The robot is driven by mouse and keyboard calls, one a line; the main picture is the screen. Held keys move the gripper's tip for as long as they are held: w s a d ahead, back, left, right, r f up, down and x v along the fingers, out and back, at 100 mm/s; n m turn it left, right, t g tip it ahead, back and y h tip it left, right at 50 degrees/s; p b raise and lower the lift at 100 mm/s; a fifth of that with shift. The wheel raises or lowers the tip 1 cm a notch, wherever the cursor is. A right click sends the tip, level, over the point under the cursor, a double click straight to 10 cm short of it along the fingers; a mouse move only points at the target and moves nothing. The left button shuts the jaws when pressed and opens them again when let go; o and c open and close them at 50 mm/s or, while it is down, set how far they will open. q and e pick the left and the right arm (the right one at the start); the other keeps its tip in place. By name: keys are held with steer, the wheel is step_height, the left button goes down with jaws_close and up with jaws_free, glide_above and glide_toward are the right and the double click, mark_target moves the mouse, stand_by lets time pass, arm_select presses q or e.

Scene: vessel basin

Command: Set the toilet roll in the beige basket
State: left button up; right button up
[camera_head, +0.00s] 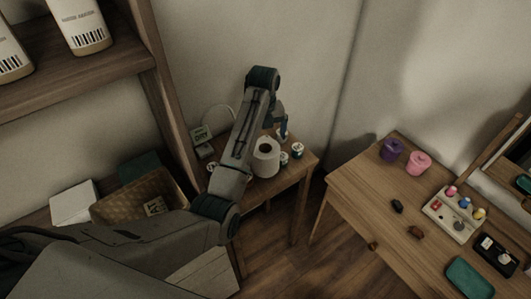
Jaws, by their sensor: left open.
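The white toilet roll (266,160) stands upright on a small wooden table (297,174), its dark core hole facing up. The beige basket (118,205) sits on a low shelf at the left. A small labelled item shows inside it, and my arm hides part of its front. My left arm reaches over from the lower left. My left gripper (281,131) is open, just behind and right of the roll. It holds nothing that I can see, and the arm hides part of the jaws. My right gripper is out of view.
Small jars (297,151) and a DIY box (201,137) stand near the roll. A white box (73,203) lies left of the basket. The shelf post (170,106) rises between basket and table. A desk (371,190) with pots and trays is at right.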

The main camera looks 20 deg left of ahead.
mark_target(264, 146)
arm_select(q)
steer(key=f+b, duration=0.3)
steer(key=shift+s+d+f, duration=0.15)
steer(key=shift+s+f, duration=0.1)
steer(key=shift+s, duration=0.15)
steer(key=shift+w+f+b, duration=0.4)
steer(key=shift+f+b, duration=0.25)
steer(key=shift+f, duration=0.4)
steer(key=f+b, duration=0.3)
steer(key=shift+s+d+f+b, duration=0.1)
steer(key=shift+s+f+b, duration=0.2)
steer(key=shift+f, duration=0.1)
steer(key=shift+w+f, duration=0.1)
steer(key=shift+f, duration=0.25)
steer(key=shift+r, duration=0.1)
steer(key=shift+c, duration=0.7)
steer(key=c, duration=0.7)
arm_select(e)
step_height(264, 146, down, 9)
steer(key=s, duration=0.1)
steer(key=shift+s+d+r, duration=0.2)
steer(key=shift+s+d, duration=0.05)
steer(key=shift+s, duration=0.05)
arm_select(q)
steer(key=shift+r, duration=0.1)
steer(key=shift+c, duration=0.2)
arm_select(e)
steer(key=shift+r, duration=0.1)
